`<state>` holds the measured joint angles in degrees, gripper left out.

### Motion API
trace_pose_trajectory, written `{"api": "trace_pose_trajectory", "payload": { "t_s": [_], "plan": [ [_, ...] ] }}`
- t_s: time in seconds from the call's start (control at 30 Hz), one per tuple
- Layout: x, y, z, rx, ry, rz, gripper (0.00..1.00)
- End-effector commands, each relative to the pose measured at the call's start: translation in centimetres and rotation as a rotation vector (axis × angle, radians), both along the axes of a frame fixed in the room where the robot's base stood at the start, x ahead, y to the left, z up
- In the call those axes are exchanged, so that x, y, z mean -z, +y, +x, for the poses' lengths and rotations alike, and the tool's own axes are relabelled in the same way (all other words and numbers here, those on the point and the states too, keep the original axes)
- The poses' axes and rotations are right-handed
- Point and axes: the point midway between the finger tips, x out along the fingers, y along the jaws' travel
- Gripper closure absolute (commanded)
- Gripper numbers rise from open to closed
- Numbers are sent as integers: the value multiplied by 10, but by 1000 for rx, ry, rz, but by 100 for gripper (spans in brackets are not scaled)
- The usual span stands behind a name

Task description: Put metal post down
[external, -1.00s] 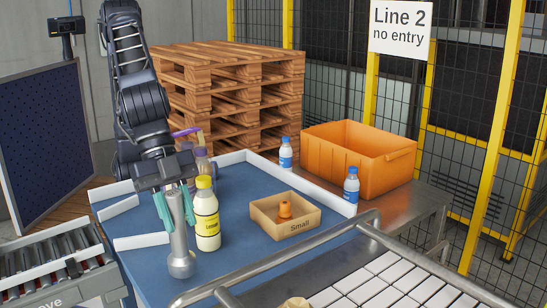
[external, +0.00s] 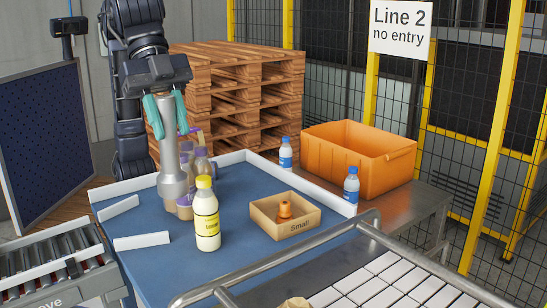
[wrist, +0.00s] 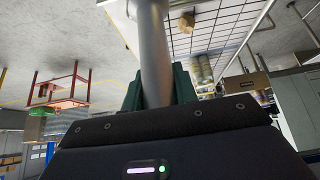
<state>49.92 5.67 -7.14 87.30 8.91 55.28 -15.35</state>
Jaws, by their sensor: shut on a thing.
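The metal post (external: 173,158) is a grey upright cylinder with a wider round foot. My gripper (external: 167,112) has its teal fingers shut on the post's upper part in the external view. The foot appears over the left back part of the blue table (external: 235,262); I cannot tell whether it touches.
Purple-capped bottles (external: 203,166) stand just behind and right of the post, partly hidden. A yellow bottle (external: 207,220) stands in front. A small cardboard box (external: 299,228) holds an orange thing. White rails (external: 141,241) border the table, whose front middle is clear.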

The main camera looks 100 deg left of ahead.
Motion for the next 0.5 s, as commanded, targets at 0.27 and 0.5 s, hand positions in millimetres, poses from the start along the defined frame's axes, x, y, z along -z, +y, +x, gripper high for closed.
{"api": "trace_pose_trajectory", "payload": {
  "t_s": [0.27, 0.5],
  "plan": [
    [-5, 71, 27, -192, -3, -1, 100],
    [-8, 171, 50, -479, -5, -1, 100]
  ]
}}
